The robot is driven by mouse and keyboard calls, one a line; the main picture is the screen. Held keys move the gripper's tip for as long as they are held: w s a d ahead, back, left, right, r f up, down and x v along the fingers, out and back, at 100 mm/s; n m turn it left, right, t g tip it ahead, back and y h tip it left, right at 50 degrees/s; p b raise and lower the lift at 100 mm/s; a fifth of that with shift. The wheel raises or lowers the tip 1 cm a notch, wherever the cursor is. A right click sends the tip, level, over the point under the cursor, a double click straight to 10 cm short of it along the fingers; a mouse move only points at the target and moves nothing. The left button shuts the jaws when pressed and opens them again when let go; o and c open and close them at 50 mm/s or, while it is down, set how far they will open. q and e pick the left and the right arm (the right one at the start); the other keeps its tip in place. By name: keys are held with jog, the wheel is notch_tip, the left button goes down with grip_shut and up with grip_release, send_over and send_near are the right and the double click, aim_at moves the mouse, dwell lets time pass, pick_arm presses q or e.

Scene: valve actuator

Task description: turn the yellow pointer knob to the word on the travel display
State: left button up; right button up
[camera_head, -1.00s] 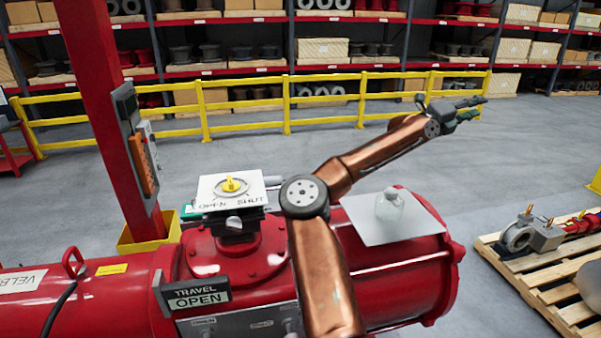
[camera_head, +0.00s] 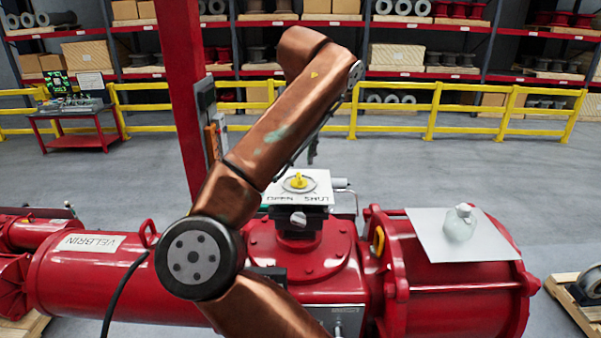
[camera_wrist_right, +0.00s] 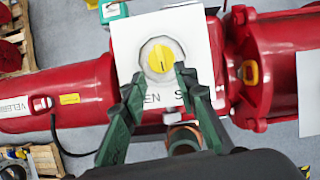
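The yellow pointer knob (camera_head: 299,182) stands on a white plate (camera_head: 322,180) on top of the red actuator. In the right wrist view the knob (camera_wrist_right: 160,60) shows a short dark line, and the plate (camera_wrist_right: 195,38) has lettering partly hidden by the fingers. My right gripper (camera_wrist_right: 158,80) is open and empty, its green fingers reaching over the plate on the near side of the knob, apart from it. In the head view the right gripper (camera_head: 312,150) is a dark sliver above the knob, mostly behind my copper arm. The travel display's face is hidden behind that arm. My left gripper is out of view.
A red post (camera_head: 180,70) stands behind my arm. A grey sheet with a glass jar (camera_head: 460,223) rests on the actuator's right end. A yellow rail (camera_head: 430,110) and shelves lie behind.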

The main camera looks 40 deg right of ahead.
aim_at(299, 176)
jog(key=p+x, duration=0.1)
jog(key=x, duration=0.5)
jog(key=shift+w+p, duration=0.1)
jog(key=shift+p, duration=0.25)
jog(key=shift+w+d+f, duration=0.1)
jog(key=shift+d+f, duration=0.15)
jog(key=shift+f, duration=0.3)
jog(key=shift+c, duration=0.2)
grip_shut()
